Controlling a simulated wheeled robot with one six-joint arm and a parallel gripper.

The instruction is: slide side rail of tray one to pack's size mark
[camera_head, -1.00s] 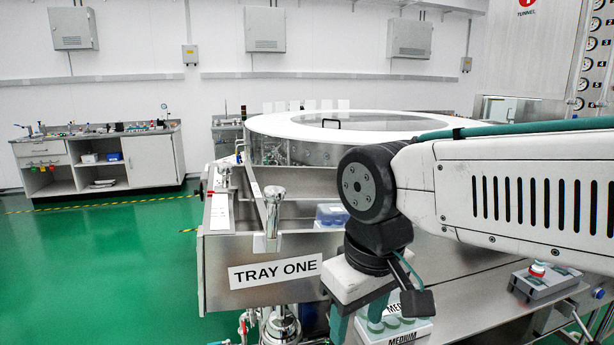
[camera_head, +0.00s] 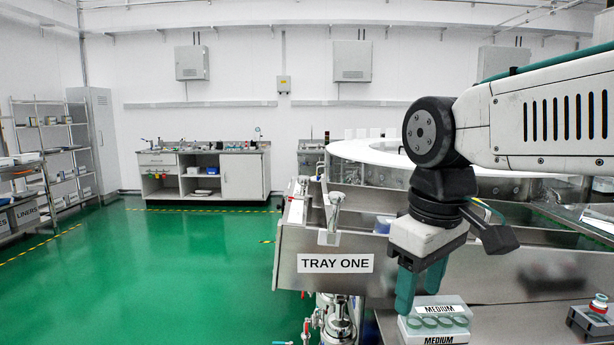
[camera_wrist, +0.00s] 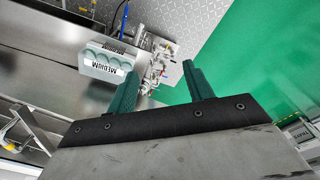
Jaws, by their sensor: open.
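Tray one (camera_head: 430,275) is a steel trough with a TRAY ONE label (camera_head: 335,263) on its front wall. A metal side rail with an upright rounded knob (camera_head: 336,205) stands at its left end, beside a pale strip (camera_head: 297,211) whose marks are too small to read. A white pack marked MEDIUM (camera_head: 440,312) with several round pale-green pieces sits low in front of the tray; it also shows in the wrist view (camera_wrist: 105,63). My gripper (camera_head: 420,287) is open and empty, pointing down just left of and above the pack, right of the knob; its spread fingers show in the wrist view (camera_wrist: 159,72).
A large round washer (camera_head: 385,152) stands behind the tray. A grey control box with a red button (camera_head: 592,318) is at the lower right. Pipes and valves (camera_head: 330,320) stand below the tray's left end. Green floor (camera_head: 170,275) is open on the left. Shelves (camera_head: 45,165) line the far left.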

